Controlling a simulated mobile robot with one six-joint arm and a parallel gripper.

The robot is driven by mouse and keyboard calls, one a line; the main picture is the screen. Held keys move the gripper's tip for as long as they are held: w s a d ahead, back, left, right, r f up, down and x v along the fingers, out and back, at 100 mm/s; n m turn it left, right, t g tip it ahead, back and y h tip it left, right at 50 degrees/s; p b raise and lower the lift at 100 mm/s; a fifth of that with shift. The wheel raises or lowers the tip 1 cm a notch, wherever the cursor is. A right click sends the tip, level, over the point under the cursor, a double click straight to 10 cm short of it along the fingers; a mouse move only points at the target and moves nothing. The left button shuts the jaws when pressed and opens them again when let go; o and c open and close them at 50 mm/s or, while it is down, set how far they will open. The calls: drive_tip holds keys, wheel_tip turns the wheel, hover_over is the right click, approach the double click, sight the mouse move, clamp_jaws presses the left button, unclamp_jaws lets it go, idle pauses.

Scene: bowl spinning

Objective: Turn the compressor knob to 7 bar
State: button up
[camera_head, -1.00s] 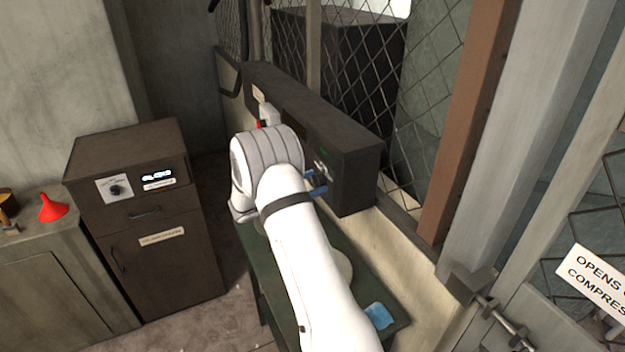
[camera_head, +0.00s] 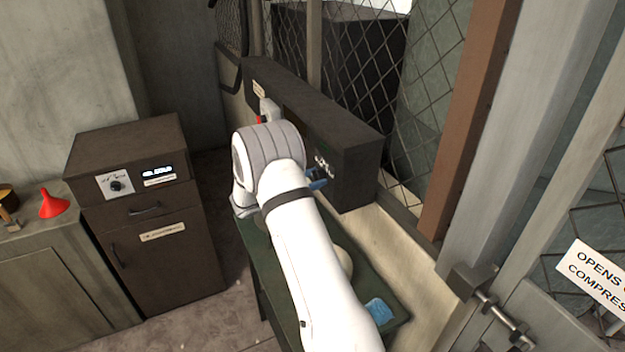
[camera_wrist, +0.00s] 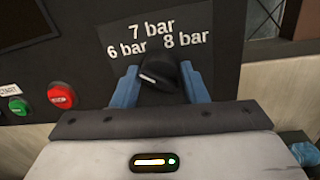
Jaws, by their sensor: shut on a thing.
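The black compressor knob (camera_wrist: 165,71) sits on the dark panel in the wrist view, below the printed labels 6 bar (camera_wrist: 127,49), 7 bar (camera_wrist: 151,29) and 8 bar (camera_wrist: 186,40). A short white mark (camera_wrist: 148,78) shows on its left part, towards the 6 bar side; its exact setting is hard to tell. My gripper (camera_wrist: 160,80) has its two blue fingers on either side of the knob and is shut on it. In the head view my white arm reaches to the dark compressor box (camera_head: 355,185), and a blue finger (camera_head: 317,181) shows at its face. The knob is hidden there.
Left of the knob are a red button (camera_wrist: 62,95) and a green button (camera_wrist: 18,106). A green bench (camera_head: 395,325) with a blue cloth (camera_head: 378,311) lies under my arm. A brown cabinet (camera_head: 160,240) stands left, a mesh fence (camera_head: 430,70) behind.

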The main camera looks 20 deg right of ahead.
drive_tip(key=shift+f+b, duration=0.2)
drive_tip(key=shift+b, duration=0.1)
drive_tip(key=m+b, duration=1)
drive_tip(key=b, duration=0.9)
drive_tip(key=shift+f+h, duration=0.15)
drive_tip(key=shift+h, duration=0.15)
drive_tip(key=o, duration=0.9)
drive_tip(key=shift+r, duration=0.2)
drive_tip(key=shift+o, duration=0.2)
drive_tip(key=shift+a, duration=0.1)
